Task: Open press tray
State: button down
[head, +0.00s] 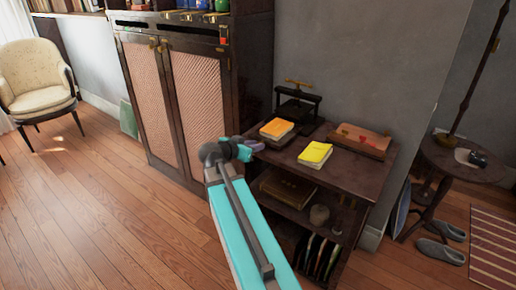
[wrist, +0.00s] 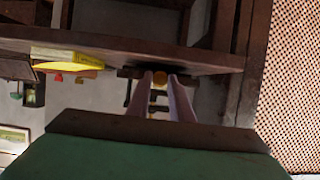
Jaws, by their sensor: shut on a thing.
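The black press (head: 298,105) with a brass handle on top stands at the back of the dark wooden shelf table. My gripper (head: 256,146) is at the table's left edge, in front of the press. The knob is in front of a dark bar of the press (wrist: 129,73) at tabletop level. The knob is hidden in the head view, and the tray itself cannot be made out.
An orange book (head: 277,129) and a yellow book (head: 315,152) lie on the table (head: 352,172), with a brown case (head: 360,141) behind. A tall cabinet (head: 196,90) stands close on the left. A round side table (head: 465,165) is at right. Wooden floor at left is clear.

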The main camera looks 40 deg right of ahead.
jog(key=shift+s, duration=0.2)
jog(key=c, duration=1.6)
grip_release()
jog(key=shift+c, duration=0.2)
jog(key=shift+o, duration=0.3)
jog(key=shift+a, duration=0.2)
jog(key=b+v, duration=0.6)
jog(key=v, duration=0.7)
jog(key=shift+a+r, duration=0.2)
